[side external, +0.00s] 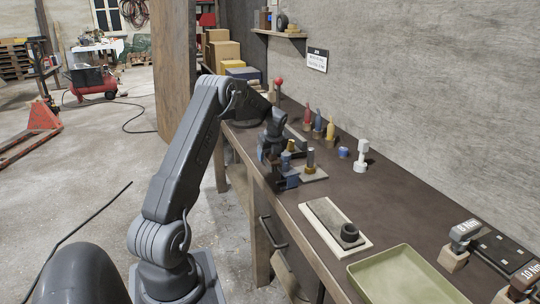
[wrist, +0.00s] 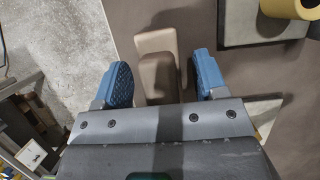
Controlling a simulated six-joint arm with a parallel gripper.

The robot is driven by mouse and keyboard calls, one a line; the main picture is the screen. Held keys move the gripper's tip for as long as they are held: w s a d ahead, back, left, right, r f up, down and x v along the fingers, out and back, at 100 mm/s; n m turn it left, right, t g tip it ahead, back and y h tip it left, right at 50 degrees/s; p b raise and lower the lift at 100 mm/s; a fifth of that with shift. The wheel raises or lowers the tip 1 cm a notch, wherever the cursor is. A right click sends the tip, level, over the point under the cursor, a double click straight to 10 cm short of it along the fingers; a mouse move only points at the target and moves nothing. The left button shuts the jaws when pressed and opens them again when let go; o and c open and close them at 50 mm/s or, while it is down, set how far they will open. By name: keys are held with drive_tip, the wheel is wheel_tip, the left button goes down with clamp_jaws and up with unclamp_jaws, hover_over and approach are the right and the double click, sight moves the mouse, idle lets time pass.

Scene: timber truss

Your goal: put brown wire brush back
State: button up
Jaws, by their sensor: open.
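My gripper (wrist: 160,85) is open, its two blue fingers spread wide at the near edge of the bench. A tan-brown piece (wrist: 157,62) with a wider top and a narrower lower part lies between the fingers in the wrist view, apart from both. It may be the brown wire brush or its holder; I cannot tell, and no bristles show. The gripper body hides its lower end. In the side view my gripper (side external: 278,172) is low over the bench edge, and its own parts hide the tan piece. No wire brush is clearly seen there.
A board (side external: 313,174) with an upright brass-coloured cylinder (side external: 310,158) stands close by on the right. Several coloured-handled tools (side external: 317,126) stand along the wall. A stone on a white board (side external: 334,228) and a green tray (side external: 400,280) lie nearer. Bare bench (side external: 385,205) lies between.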

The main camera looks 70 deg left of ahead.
sight(275, 161)
drive_tip(key=d+r+n, duration=0.1)
drive_tip(key=d+r, duration=0.4)
drive_tip(key=d+r+n+t, duration=0.1)
drive_tip(key=d+r, duration=0.4)
drive_tip(key=r, duration=0.1)
drive_tip(key=w+d+r+n, duration=0.1)
drive_tip(key=d+r, duration=0.4)
drive_tip(key=shift+r, duration=0.15)
drive_tip(key=s+d+r+n+t+h, duration=0.1)
drive_tip(key=s+d+r+n, duration=0.15)
drive_tip(key=d, duration=0.55)
drive_tip(key=s+d+r+n+t, duration=0.1)
drive_tip(key=s+d+r+n, duration=0.15)
drive_tip(key=d, duration=0.55)
drive_tip(key=s+d+f+n+t+h, duration=0.2)
drive_tip(key=s+d+f+n+h, duration=0.1)
drive_tip(key=s+d+n, duration=0.7)
drive_tip(key=s+d+f, duration=0.1)
drive_tip(key=s+d, duration=0.3)
drive_tip(key=d, duration=0.2)
drive_tip(key=shift+s+d+t, duration=0.15)
drive_tip(key=shift+d+t, duration=0.1)
drive_tip(key=shift+t, duration=0.05)
